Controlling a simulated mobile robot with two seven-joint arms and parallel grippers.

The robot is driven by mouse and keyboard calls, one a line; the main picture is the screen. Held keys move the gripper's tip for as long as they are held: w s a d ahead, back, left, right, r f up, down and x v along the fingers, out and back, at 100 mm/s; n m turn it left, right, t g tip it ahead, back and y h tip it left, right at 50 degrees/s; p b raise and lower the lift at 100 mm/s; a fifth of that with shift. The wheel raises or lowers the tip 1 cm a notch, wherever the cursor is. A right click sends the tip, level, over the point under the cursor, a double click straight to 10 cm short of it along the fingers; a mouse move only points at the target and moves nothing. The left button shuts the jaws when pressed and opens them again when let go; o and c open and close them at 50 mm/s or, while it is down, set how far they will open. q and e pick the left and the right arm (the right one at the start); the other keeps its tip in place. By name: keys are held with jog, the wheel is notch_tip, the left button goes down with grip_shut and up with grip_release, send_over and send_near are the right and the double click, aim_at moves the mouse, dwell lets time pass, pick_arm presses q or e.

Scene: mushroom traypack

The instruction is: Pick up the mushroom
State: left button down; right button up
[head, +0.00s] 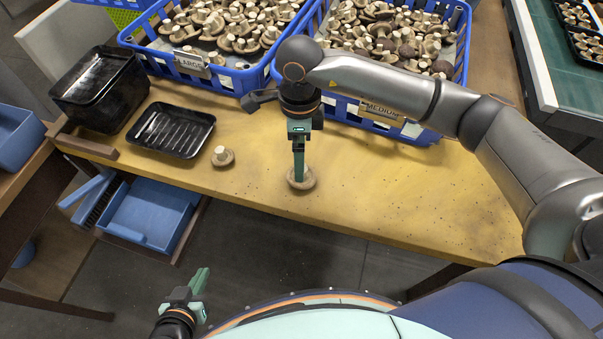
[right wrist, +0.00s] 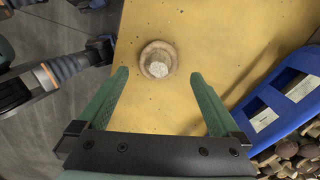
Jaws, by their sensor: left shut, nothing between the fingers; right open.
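A brown-capped mushroom (head: 302,185) lies on the yellow table near its front edge, with its pale stem up. It also shows in the right wrist view (right wrist: 158,60), centred just past the fingertips. My right gripper (head: 299,176) points down over this mushroom and partly hides it in the head view. Its fingers (right wrist: 159,74) are open with nothing between them, and I cannot tell how far the tips are above the cap. A second mushroom (head: 222,156) stands stem up to the left, beside the tray. My left gripper (head: 200,284) is shut and empty, low in front of the table.
An empty black tray (head: 172,153) lies on the table, with a stack of black trays (head: 72,99) behind it. Blue crates marked LARGE (head: 222,80) and MEDIUM (head: 352,112) hold many mushrooms at the back. The front right of the table (head: 400,190) is clear.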

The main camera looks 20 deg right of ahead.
jog(key=shift+s+f, duration=0.2)
jog(key=shift+f, duration=1.35)
jog(key=shift+s+f, duration=0.15)
jog(key=shift+f, duration=1.35)
jog(key=shift+c, duration=0.4)
jog(key=c, duration=0.6)
jog(key=shift+c, duration=0.2)
